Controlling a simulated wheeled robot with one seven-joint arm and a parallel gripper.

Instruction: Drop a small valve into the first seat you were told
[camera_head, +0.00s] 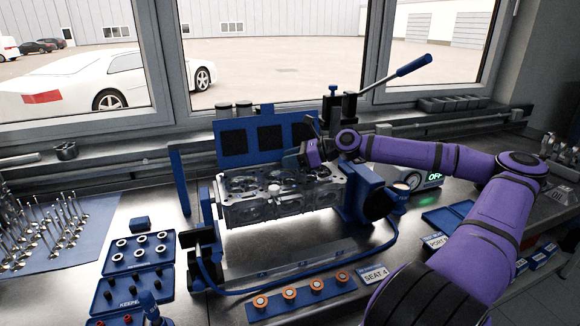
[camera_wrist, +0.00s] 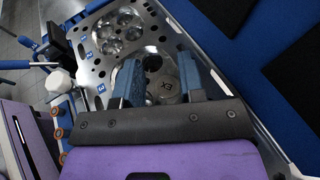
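The cylinder head (camera_head: 280,205) sits in a blue stand on the bench, its perforated face up with round chambers and seats. It also shows in the wrist view (camera_wrist: 100,65), with small blue number tags by the chambers. My gripper (camera_head: 308,156) is over the right rear part of the head. In the wrist view my gripper (camera_wrist: 158,68) has its two blue fingers apart over a chamber. A grey disc marked "X3" (camera_wrist: 166,86) shows between them, and I see nothing clearly gripped. Several valves (camera_head: 45,232) stand on the blue mat (camera_head: 85,250) at the left.
A blue panel with dark pads (camera_head: 232,145) stands behind the head. A lever tool (camera_head: 400,70) rises at the back right. Blue keeper trays (camera_head: 133,290) lie front left. A strip of orange-ringed parts (camera_head: 290,294) and a "SEAT 4" card (camera_head: 374,275) lie in front.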

